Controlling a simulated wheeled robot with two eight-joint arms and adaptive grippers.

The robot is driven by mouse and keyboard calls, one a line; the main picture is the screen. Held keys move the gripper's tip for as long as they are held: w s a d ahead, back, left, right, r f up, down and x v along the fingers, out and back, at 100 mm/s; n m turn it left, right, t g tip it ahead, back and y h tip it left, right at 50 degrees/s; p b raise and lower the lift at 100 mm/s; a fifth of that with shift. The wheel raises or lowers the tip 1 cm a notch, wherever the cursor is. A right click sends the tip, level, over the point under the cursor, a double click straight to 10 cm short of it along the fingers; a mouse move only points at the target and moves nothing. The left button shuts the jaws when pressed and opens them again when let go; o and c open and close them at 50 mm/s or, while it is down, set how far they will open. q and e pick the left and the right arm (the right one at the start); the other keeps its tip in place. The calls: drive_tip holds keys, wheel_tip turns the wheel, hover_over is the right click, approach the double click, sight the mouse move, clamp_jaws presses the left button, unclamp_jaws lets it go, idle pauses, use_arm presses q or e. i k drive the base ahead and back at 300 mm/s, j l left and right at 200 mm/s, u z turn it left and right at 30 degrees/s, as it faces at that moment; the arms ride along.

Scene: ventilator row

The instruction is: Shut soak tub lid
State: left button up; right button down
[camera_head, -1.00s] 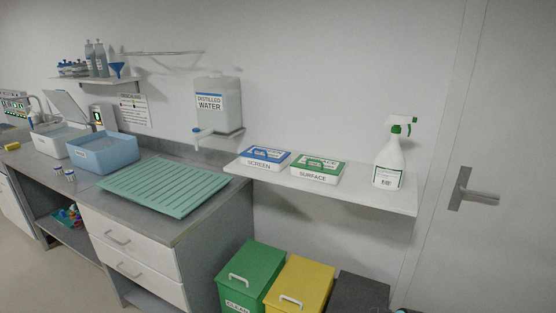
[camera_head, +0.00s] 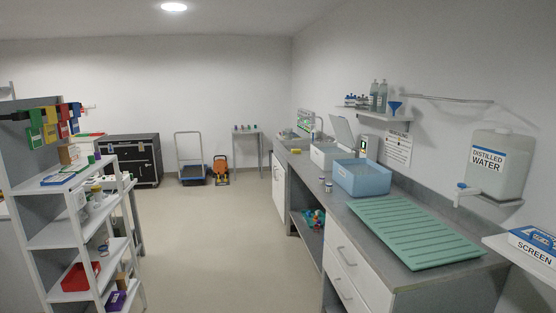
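A white tub (camera_head: 325,156) stands on the grey counter along the right wall, behind a blue basin. A pale grey lid panel (camera_head: 343,131) stands raised and tilted at its back, so the tub looks open. The blue basin (camera_head: 362,178) is open-topped, with no lid seen on it. Neither of my grippers is in view.
A green ribbed mat (camera_head: 415,230) lies on the near counter. A white shelf rack (camera_head: 75,235) stands at left. The floor (camera_head: 220,240) between rack and counter is clear. A trolley (camera_head: 190,160) stands at the back.

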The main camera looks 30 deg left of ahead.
sight(341, 126)
drive_tip(key=u, duration=0.7)
drive_tip(key=i+j+u, duration=0.1)
drive_tip(key=i+u, duration=0.35)
drive_tip(key=i, duration=2.2)
